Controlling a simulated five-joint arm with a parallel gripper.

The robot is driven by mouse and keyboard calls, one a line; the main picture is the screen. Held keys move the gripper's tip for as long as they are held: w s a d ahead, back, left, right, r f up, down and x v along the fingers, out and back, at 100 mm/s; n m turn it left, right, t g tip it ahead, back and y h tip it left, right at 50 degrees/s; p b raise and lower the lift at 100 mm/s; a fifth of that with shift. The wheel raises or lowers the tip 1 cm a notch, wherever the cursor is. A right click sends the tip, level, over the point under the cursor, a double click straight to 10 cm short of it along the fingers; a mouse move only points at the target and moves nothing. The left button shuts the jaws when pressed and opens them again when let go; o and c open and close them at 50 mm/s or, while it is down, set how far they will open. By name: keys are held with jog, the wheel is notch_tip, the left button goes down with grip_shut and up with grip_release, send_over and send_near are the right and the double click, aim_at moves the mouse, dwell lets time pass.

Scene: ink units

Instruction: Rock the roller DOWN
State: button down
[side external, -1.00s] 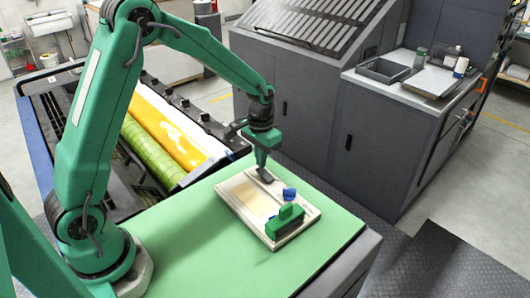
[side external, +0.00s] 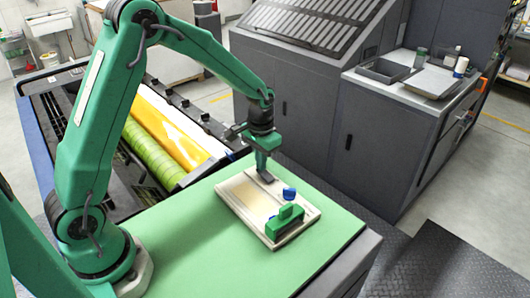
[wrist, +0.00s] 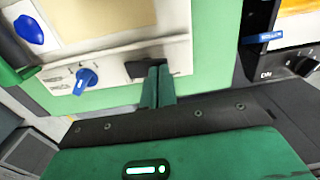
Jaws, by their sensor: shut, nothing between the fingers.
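A pale panel block (side external: 238,203) lies on the green tabletop. A dark rocker-like piece, which seems to be the roller, sits at its far edge in the side view (side external: 267,176) and beside my fingers in the wrist view (wrist: 138,70). My gripper (side external: 262,170) points down at that piece. In the wrist view its green fingers (wrist: 159,70) are shut and empty, their tips at the right part of the dark piece. They partly hide it. I cannot tell whether they touch it or which way it is tilted.
A blue knob with dial marks (wrist: 86,81) sits on the panel near the dark piece. Another blue part (wrist: 29,30) and a green block (side external: 286,219) are further along. A press with green and yellow rollers (side external: 160,145) stands left of the table; grey cabinets (side external: 300,110) stand behind.

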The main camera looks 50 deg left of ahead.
jog(key=shift+f, duration=0.35)
dwell(0.4)
jog(key=shift+r, duration=3.55)
jog(key=s+d+r+t, duration=0.1)
jog(key=s+r+t, duration=0.2)
jog(key=s+r, duration=0.8)
jog(key=s+r+t, duration=0.2)
jog(key=s, duration=0.9)
jog(key=shift+s+d+r+t, duration=0.3)
jog(key=shift+s+d+r, duration=0.05)
jog(key=shift+s, duration=0.05)
